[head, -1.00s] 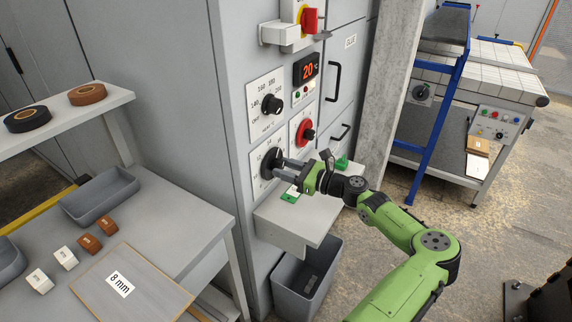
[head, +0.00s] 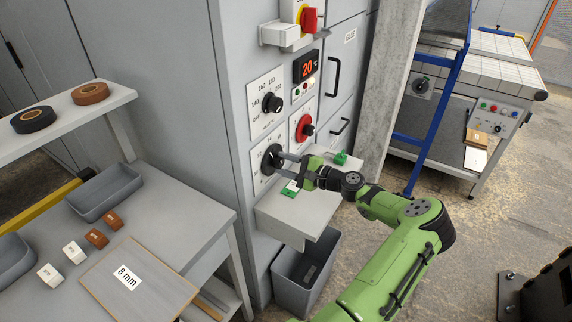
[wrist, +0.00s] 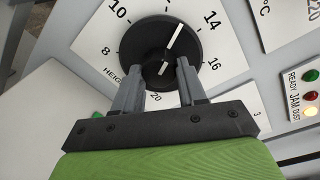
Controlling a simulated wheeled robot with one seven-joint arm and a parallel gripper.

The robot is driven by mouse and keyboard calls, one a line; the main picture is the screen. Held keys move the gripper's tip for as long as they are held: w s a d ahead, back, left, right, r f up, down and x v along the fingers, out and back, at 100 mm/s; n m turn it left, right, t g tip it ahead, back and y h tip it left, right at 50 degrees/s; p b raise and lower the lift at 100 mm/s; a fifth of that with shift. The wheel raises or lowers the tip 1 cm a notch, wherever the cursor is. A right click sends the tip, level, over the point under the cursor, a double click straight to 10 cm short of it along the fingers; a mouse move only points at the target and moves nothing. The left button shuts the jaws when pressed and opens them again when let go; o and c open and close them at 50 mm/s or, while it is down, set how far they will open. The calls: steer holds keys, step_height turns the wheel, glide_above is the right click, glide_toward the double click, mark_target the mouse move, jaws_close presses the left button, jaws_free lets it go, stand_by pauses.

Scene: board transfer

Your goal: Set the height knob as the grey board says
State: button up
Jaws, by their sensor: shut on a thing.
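The grey board (head: 160,285) lies on the table at lower left, with a white label reading "8 mm". The height knob (head: 270,160) is a round black knob on the grey cabinet's lower left dial. My gripper (head: 284,157) is shut on it from the right. In the wrist view the fingers (wrist: 158,82) grip the lower part of the height knob (wrist: 150,42). Its white mark points to the upper right, short of 14. The numbers 8, 10, 14, 16 and 20 show around it; the top of the dial is cut off.
Another black knob (head: 271,103) is above, and a red knob (head: 305,128) is to the right. A grey ledge (head: 310,212) juts out below my gripper, with a grey bin (head: 300,275) under it. Small white and brown blocks (head: 97,238) lie beside the board.

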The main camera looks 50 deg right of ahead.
steer(key=n+b, duration=0.2)
steer(key=n, duration=0.4)
steer(key=shift+f+b, duration=0.15)
steer(key=shift+b, duration=0.15)
steer(key=n+b, duration=0.5)
steer(key=n, duration=0.1)
steer(key=shift+a+f+h, duration=0.1)
steer(key=shift+h, duration=0.3)
steer(key=n+b, duration=0.2)
steer(key=n, duration=0.1)
steer(key=shift+n+b, duration=0.3)
steer(key=shift+b, duration=0.1)
steer(key=n, duration=0.5)
steer(key=shift+r+t, duration=0.25)
steer(key=shift+t, duration=0.05)
steer(key=shift+n, duration=0.3)
steer(key=o, duration=1.1)
steer(key=shift+c, duration=0.2)
